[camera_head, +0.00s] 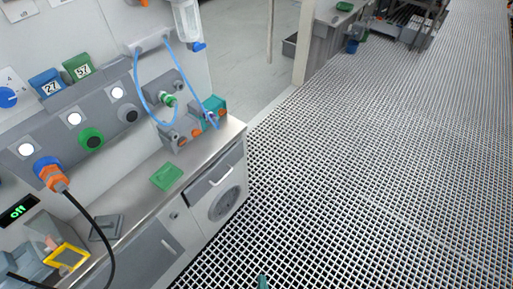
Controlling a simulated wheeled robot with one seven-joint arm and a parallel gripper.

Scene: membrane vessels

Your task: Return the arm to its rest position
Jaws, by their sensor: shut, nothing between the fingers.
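My gripper is not in view, and no part of the picture shows its fingers. A small teal piece (263,282) shows at the bottom edge over the floor grating; I cannot tell what it belongs to.
A steel-topped bench (140,212) with cabinets runs along the left, below a panel with knobs and an orange-blue plug (51,173) on a black cable. A green block (166,176) lies on the bench. Open floor grating (340,180) fills the right. A far bench (328,30) stands at the top.

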